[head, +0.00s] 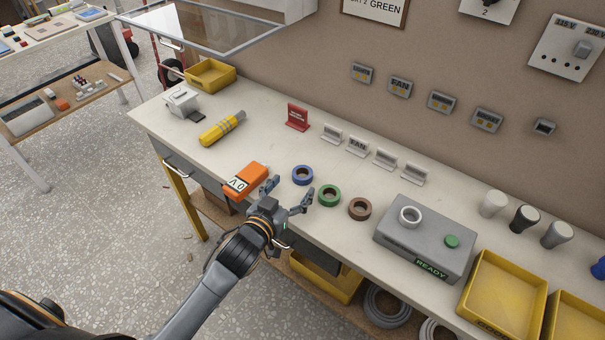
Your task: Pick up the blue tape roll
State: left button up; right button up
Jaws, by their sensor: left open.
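The blue tape roll (303,175) lies flat on the white workbench (270,140), left of a green tape roll (328,195) and a brown tape roll (360,209). My left gripper (291,192) is open and empty at the bench's front edge. Its fingers point toward the blue roll, one to the left and one to the right on the near side of it. The roll shows whole, apart from the fingers in this view. My right gripper is not in view.
An orange meter (247,180) lies close left of my left gripper. A yellow cylindrical tool (222,128) lies farther left. Small label stands (357,147) line the back. A grey box (425,238) and yellow bins (503,293) stand to the right.

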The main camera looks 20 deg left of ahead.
aim_at(302, 174)
pick_arm(q)
jog(key=p+x, duration=0.1)
jog(key=x, duration=0.4)
jog(key=shift+a, duration=0.2)
jog(key=shift+c, duration=0.3)
jog(key=c, duration=1.1)
